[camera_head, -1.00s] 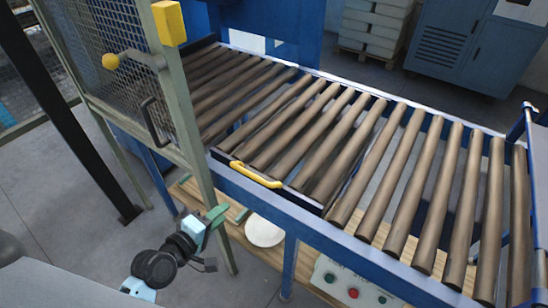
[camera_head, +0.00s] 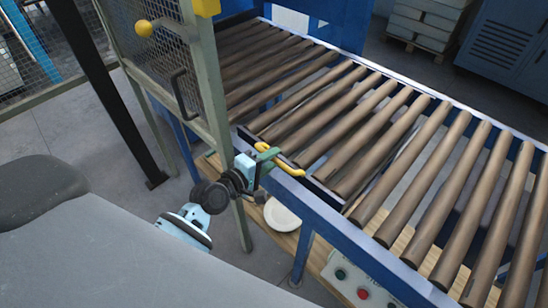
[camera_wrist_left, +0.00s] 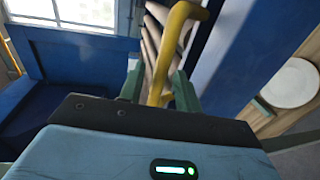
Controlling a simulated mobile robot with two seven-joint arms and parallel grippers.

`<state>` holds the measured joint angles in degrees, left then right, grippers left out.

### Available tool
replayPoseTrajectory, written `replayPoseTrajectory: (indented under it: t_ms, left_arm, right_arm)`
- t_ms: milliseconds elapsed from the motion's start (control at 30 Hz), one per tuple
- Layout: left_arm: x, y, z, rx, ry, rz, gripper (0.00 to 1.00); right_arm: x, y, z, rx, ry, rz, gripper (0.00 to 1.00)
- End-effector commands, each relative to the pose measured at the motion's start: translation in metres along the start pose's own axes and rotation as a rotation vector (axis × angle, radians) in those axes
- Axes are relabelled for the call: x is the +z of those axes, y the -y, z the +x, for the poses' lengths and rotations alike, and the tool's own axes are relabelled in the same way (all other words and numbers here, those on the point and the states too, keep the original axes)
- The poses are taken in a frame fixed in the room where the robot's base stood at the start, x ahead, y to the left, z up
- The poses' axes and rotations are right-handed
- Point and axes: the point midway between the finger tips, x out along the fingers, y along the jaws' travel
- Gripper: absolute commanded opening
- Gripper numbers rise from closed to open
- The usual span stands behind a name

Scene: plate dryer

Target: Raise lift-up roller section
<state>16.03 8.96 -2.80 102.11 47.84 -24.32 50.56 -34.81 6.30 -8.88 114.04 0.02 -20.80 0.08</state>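The lift-up roller section (camera_head: 345,122) lies level in the conveyor, its brown rollers in line with the others. A yellow handle (camera_head: 288,165) sits on its near blue edge. My left gripper (camera_head: 268,159) is at the left end of this handle, reaching in from below left. In the left wrist view, the yellow handle (camera_wrist_left: 172,42) passes between the two green fingers (camera_wrist_left: 159,88). A gap seems to show on each side of it, so the gripper looks open around the handle. My right gripper is in neither view.
A mesh guard (camera_head: 152,65) with a green post (camera_head: 218,90) stands just left of my left gripper. A white plate (camera_head: 282,215) lies on a wooden shelf below the conveyor. A button box (camera_head: 358,283) hangs at the near side.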

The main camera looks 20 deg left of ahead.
Motion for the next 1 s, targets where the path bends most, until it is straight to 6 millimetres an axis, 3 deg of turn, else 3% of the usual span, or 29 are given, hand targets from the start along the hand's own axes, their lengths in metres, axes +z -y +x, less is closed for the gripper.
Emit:
replayPoseTrajectory:
  t_ms: [200,467,733,1000]
  left_arm:
    - [0.0,0.0,0.015,-0.001,0.0,0.001,0.33]
    - [0.0,0.0,0.016,-0.001,0.0,0.001,0.33]
    - [0.0,0.0,0.016,-0.001,0.0,0.001,0.01]
    - [0.0,0.0,0.016,-0.001,0.0,0.001,0.0]
  right_arm:
    - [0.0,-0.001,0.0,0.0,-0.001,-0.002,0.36]
    - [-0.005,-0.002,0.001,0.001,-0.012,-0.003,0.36]
    - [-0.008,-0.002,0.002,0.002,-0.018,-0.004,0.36]
    - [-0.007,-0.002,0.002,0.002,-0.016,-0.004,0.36]
